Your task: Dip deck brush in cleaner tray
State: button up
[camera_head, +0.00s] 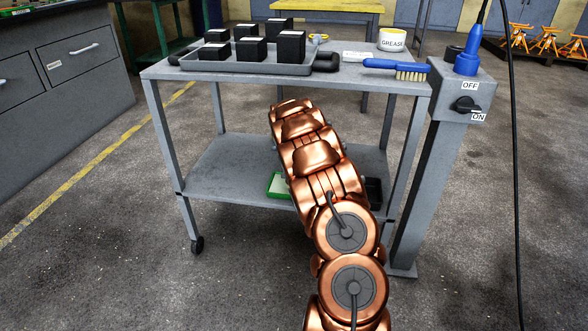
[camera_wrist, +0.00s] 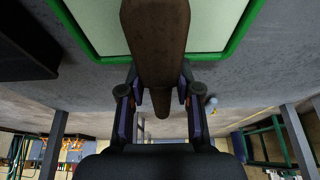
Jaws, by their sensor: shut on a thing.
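The cleaner tray has a green rim and a pale inside. It shows in the wrist view (camera_wrist: 236,42) and partly in the head view (camera_head: 270,184), on the trolley's lower shelf. My gripper (camera_wrist: 160,94) is shut on the deck brush (camera_wrist: 157,40), a dark brown piece extending over the tray in the wrist view. Its bristles are hidden, and I cannot tell whether it touches the tray's contents. In the head view my copper arm hides the gripper and brush and covers part of the tray.
The grey trolley's top shelf (camera_head: 345,84) is above the tray. It holds a tray of black boxes (camera_head: 251,50), a grease tub (camera_head: 392,39) and a blue-handled brush (camera_head: 397,68). A dark box (camera_head: 373,192) is on the lower shelf. A switch post (camera_head: 420,170) stands at right.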

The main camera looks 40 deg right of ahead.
jog(key=shift+f, duration=0.55)
dwell(2.3)
